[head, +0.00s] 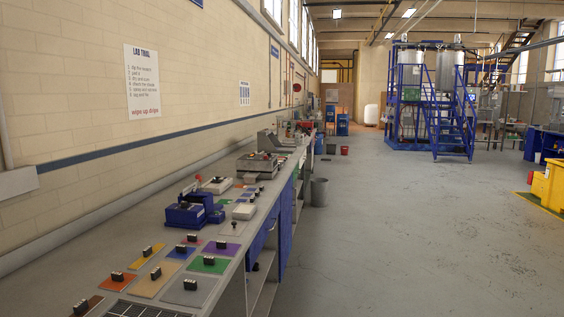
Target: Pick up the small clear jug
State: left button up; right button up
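I cannot make out a small clear jug anywhere in the head view. Small items at the far end of the long bench (228,252) are too small to tell apart. Neither of my grippers shows in the head view.
The bench runs along the left wall, with coloured swatches, including a green one (209,265), and a blue device (186,216) on it. A grey bin (319,192) stands beside the bench. A blue framed platform (430,105) stands at the back. The grey floor (410,230) is clear.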

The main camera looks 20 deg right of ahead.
aim_at(297, 135)
jog(key=i+l+z, duration=0.65)
jog(key=i, duration=0.15)
jog(key=i+l+z, duration=0.25)
jog(key=i, duration=0.75)
jog(key=i+z, duration=0.3)
jog(key=i, duration=0.65)
jog(key=i+l+u, duration=0.1)
jog(key=i+u, duration=0.3)
jog(key=i, duration=0.2)
jog(key=i+l+u, duration=0.4)
jog(key=i, duration=0.2)
jog(key=i+l+u, duration=0.4)
jog(key=i, duration=0.15)
